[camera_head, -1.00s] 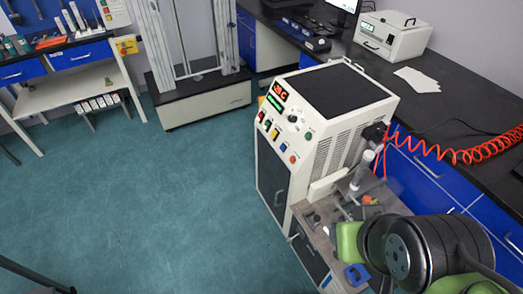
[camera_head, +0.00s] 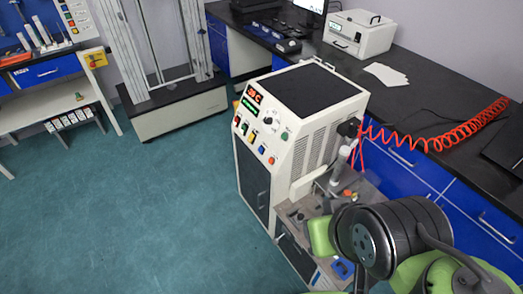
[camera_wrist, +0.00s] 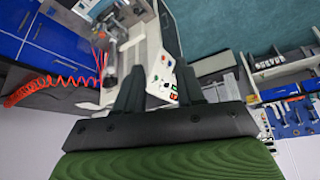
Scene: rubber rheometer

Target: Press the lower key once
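The rheometer (camera_head: 305,130) is a cream cabinet with a black top, standing in the middle of the head view. Its sloped front panel (camera_head: 258,125) has a red display, a green display, a knob and several small coloured keys. Which of them is the lower key cannot be told at this size. In the wrist view the panel (camera_wrist: 163,77) shows upside down beyond and between the fingers. My gripper (camera_wrist: 160,75) is open and empty, its two dark fingers apart, with no visible contact with the panel. In the head view the fingers are not discernible.
A bench (camera_head: 415,100) with blue drawers runs along the right, with a coiled red hose (camera_head: 455,135) and a white box instrument (camera_head: 360,34). The rheometer's lower work shelf (camera_head: 310,205) lies near my arm. A tall frame machine (camera_head: 180,110) stands behind. The floor at left is clear.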

